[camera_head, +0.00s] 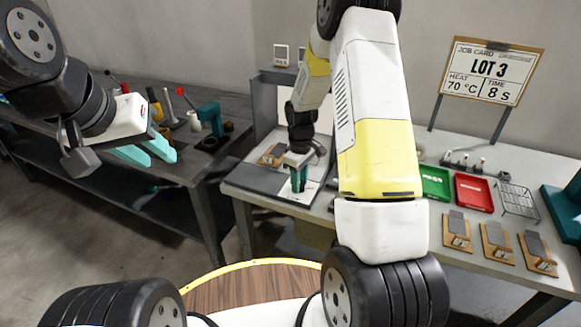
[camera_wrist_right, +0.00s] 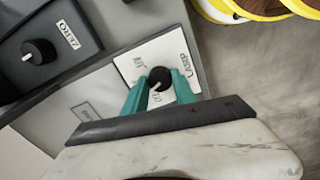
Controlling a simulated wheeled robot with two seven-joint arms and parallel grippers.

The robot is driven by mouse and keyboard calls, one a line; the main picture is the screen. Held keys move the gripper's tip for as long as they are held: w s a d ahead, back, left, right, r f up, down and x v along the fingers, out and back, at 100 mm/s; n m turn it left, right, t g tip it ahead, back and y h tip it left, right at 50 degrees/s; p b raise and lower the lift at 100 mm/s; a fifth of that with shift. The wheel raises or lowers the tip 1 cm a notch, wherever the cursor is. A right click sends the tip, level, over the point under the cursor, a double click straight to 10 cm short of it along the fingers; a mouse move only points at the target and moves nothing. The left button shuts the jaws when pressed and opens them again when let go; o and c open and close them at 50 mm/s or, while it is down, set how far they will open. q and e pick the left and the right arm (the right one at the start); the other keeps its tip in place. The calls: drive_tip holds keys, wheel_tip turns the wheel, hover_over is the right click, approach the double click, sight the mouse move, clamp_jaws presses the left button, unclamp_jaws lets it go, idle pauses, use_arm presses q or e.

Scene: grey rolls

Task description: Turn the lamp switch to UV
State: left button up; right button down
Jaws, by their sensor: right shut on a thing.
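The lamp switch is a round black knob (camera_wrist_right: 159,78) on a white plate (camera_wrist_right: 184,45) lettered LAMP, in the right wrist view. My right gripper (camera_wrist_right: 161,90) has its teal fingers on either side of the knob and is shut on it. A pale pointer line shows on the knob; the small position labels are too blurred to read surely. In the head view my right gripper (camera_head: 299,180) reaches down to the plate (camera_head: 303,196), and the knob is hidden there. My left gripper (camera_head: 150,151) is open and empty, off to the left near the side bench.
A dark box with another black knob (camera_wrist_right: 40,51), marked ZERO, sits beside the lamp plate. Green tray (camera_head: 435,182), red tray (camera_head: 474,193), a wire rack (camera_head: 518,201) and several wooden blocks stand on the right.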

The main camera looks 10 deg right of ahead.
drive_tip(key=m, duration=0.4)
drive_tip(key=shift+m, duration=0.4)
drive_tip(key=m, duration=0.3)
drive_tip(key=shift+w+m, duration=0.1)
drive_tip(key=shift+m, duration=0.2)
drive_tip(key=m, duration=0.4)
drive_tip(key=shift+m, duration=2.1)
drive_tip(key=c, duration=1)
unclamp_jaws()
